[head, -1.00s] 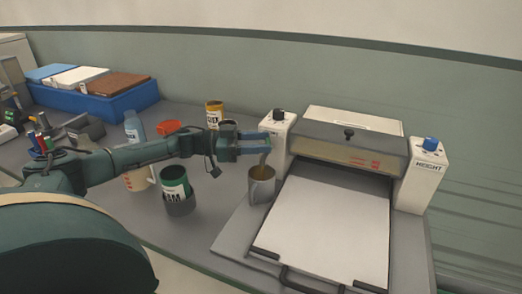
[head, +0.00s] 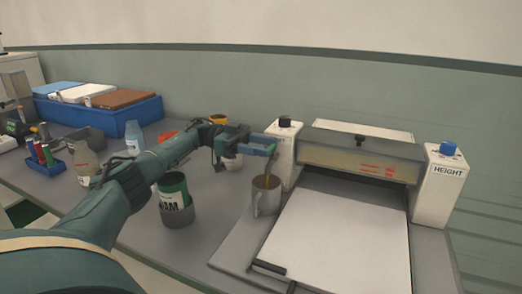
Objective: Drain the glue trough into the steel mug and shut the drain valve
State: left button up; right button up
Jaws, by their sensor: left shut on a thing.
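The steel mug (head: 264,202) stands upright on the grey base at the machine's left, with brown liquid showing inside its rim. The glue trough (head: 360,163) is the yellowish-fronted part across the machine, with red marks at its right. A thin grey-brown streak (head: 268,172) shows between my left gripper and the mug's mouth. My left gripper (head: 271,150) is above the mug, beside the machine's left post. Its blue fingers are shut on what seems to be the drain valve, which they mostly hide. My right gripper is out of view.
A dark-green can (head: 174,190) in a grey holder stands left of the mug. A pale-blue bottle (head: 134,138) and a blue crate (head: 110,115) are farther left. A white bed (head: 340,235) fills the machine's front. The right post bears a blue knob (head: 448,148).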

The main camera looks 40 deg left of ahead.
pick_arm(q)
jog(key=shift+d+r, duration=0.1)
jog(key=o, duration=0.7)
jog(key=shift+c, duration=0.2)
jog(key=o, duration=0.3)
